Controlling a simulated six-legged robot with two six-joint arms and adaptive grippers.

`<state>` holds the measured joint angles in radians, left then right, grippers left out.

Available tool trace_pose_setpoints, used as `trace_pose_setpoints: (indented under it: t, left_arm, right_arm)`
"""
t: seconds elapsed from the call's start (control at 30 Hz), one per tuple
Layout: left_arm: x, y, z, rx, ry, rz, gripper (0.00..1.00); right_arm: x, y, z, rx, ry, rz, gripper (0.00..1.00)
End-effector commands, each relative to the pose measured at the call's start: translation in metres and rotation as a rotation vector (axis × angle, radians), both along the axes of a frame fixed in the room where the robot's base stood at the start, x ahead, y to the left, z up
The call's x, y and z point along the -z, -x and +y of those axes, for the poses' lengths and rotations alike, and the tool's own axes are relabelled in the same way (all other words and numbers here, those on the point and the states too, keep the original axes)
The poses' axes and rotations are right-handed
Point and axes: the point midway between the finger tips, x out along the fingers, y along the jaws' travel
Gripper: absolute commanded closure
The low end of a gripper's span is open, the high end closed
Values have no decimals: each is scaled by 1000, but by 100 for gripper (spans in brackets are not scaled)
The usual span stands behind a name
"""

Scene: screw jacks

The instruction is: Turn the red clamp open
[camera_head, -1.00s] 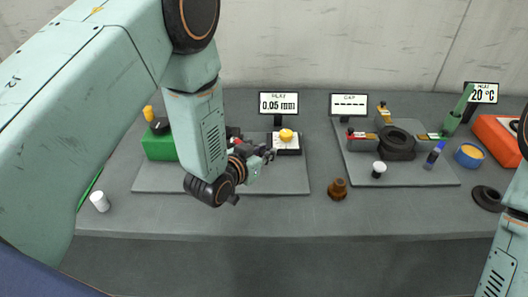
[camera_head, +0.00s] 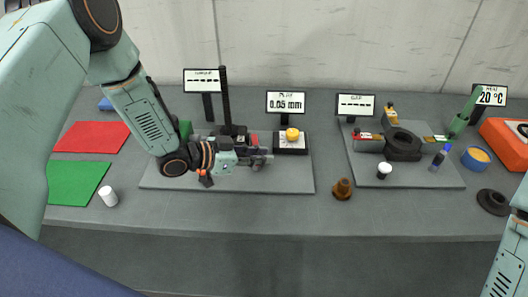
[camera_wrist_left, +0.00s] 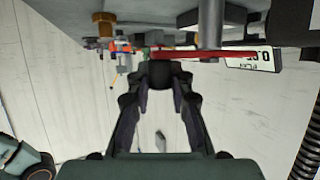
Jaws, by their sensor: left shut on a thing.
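My left gripper (camera_head: 262,158) is at the left grey fixture plate (camera_head: 290,183), with its fingers pointing right. A small red part (camera_head: 253,139), likely the red clamp, shows just behind the fingers and is mostly hidden by them. In the left wrist view a long red bar (camera_wrist_left: 205,53) runs crosswise at the fingertips (camera_wrist_left: 165,70). The fingers are closed in on it, and the exact contact is hard to see. My right gripper is out of view; only part of my right arm shows at the right edge.
A black post (camera_head: 226,95) and a yellow knob (camera_head: 292,134) stand close to the left gripper. The right plate (camera_head: 430,179) carries a black ring (camera_head: 403,145). A brown part (camera_head: 342,190) stands between the plates. Red (camera_head: 92,137) and green (camera_head: 77,183) mats lie left.

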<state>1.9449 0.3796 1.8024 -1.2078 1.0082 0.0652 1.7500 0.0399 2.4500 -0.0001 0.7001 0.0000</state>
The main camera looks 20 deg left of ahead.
Motion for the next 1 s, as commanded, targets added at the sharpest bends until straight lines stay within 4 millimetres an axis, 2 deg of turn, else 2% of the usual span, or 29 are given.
trace_pose_setpoints:
  t: [0.47, 1.0]
  left_arm:
    - [2, 6, 20, 376, -4, 0, 100]
    - [5, 6, 40, 780, -2, 3, 100]
  right_arm:
    - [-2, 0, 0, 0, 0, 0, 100]
    - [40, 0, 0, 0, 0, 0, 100]
